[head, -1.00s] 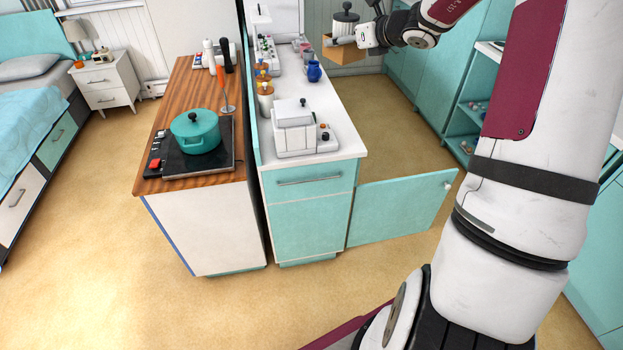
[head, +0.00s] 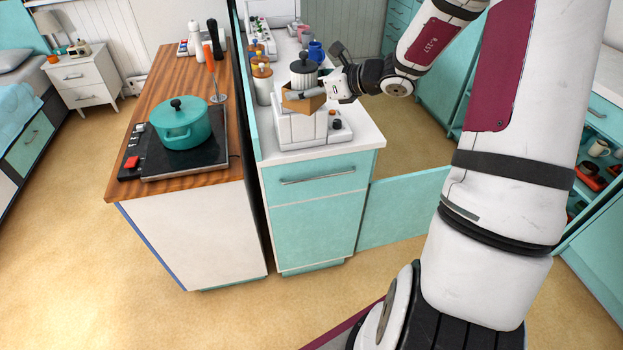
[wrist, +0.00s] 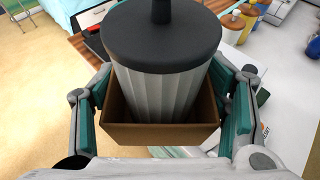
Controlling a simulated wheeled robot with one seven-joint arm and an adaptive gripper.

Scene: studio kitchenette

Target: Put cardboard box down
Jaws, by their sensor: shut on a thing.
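The cardboard box (head: 292,104) is small, brown and open-topped. In the head view it is held in the air in front of or above the white appliance on the white counter; the exact gap cannot be told. A ribbed light-grey canister with a black lid (head: 304,72) stands inside the box. My gripper (head: 318,92) is shut on the box. In the wrist view the teal-padded fingers (wrist: 165,112) press the box's two sides, and the box's near wall (wrist: 160,136) faces me. The canister (wrist: 160,85) fills most of the box. The box's underside is hidden.
The white appliance (head: 290,131) occupies the front end of the white counter (head: 360,143). Jars (head: 262,84) and a blue jug (head: 316,52) stand behind it. A wooden counter (head: 133,198) with a teal pot (head: 180,126) is left. An open cabinet door (head: 400,210) juts right.

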